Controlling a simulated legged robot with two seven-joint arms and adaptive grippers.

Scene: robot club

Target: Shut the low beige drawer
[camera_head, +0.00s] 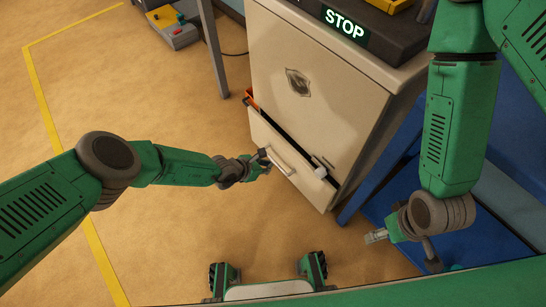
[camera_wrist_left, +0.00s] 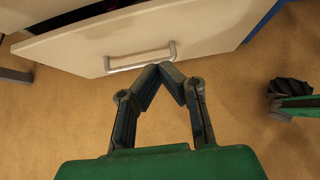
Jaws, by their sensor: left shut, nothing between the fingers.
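The low beige drawer (camera_head: 284,163) sits at the bottom of a beige cabinet (camera_head: 325,95) and is partly open, with a dark gap along its top. Its pale bar handle (camera_head: 277,160) also shows in the left wrist view (camera_wrist_left: 140,60). My left gripper (camera_head: 264,158) is shut and empty, its tips close to the handle on the drawer's front; I cannot tell whether they touch. In the left wrist view the fingertips (camera_wrist_left: 168,66) meet just below the handle's right end. My right gripper (camera_head: 376,237) is at the lower right, away from the drawer; its jaw state is unclear.
A blue structure (camera_head: 390,180) stands right of the cabinet. A grey table leg (camera_head: 213,50) is behind at the left. The floor left of the drawer is clear, with a yellow line (camera_head: 48,120).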

